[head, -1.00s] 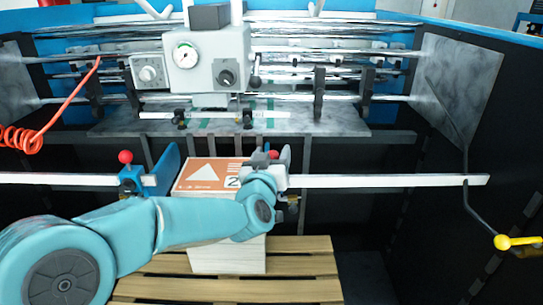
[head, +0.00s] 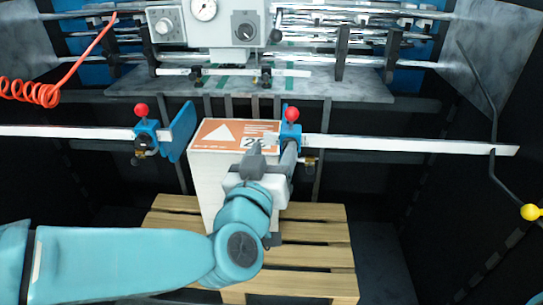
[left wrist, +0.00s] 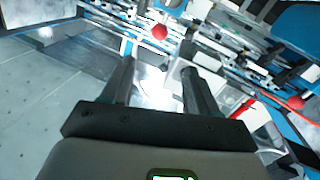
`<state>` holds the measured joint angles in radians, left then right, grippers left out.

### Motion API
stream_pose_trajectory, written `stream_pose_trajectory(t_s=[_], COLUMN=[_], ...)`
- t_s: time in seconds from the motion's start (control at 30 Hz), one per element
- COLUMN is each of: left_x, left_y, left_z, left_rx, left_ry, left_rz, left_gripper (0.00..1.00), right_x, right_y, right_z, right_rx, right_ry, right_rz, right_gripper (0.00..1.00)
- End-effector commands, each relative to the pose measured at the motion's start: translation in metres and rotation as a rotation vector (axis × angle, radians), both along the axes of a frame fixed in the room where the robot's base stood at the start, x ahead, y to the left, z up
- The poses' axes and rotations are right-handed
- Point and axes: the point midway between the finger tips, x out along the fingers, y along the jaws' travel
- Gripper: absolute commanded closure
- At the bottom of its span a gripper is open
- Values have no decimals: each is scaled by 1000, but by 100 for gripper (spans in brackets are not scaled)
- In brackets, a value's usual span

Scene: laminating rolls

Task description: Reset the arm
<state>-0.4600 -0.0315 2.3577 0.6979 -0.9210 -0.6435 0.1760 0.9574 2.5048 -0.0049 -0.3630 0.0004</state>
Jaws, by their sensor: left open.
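My left gripper (head: 272,150) is open, its two fingers pointing away from me at the front right of the paper stack (head: 208,195). Nothing shows between the fingers in the left wrist view (left wrist: 157,78). One finger overlaps the right blue clamp with a red knob (head: 291,115) in the head view; I cannot tell whether they touch. My left arm (head: 130,262) reaches in from the left, in front of the pallet. My right gripper is not in view.
The stack, with an orange label (head: 222,132) on top, stands on a wooden pallet (head: 320,232). A white rail (head: 400,145) runs across, carrying the left blue clamp (head: 147,130). Behind is the machine with a gauge box (head: 222,30). A yellow-knobbed crank (head: 530,212) is at right.

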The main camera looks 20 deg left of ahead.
Motion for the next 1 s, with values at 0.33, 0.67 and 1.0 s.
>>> stream_pose_trajectory(t_s=[0.33, 0.67, 1.0], left_x=[-1, 26, -14], left_y=[0, 33, 46], left_z=[0, -85, -364], left_rx=[0, 60, 120], left_ry=[0, 187, 811], left_rz=[0, 90, -50], left_gripper=[41, 41, 41], right_x=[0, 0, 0], right_y=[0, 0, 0], right_z=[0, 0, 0], right_rx=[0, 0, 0], right_ry=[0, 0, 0], right_rz=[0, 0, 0], right_gripper=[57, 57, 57])
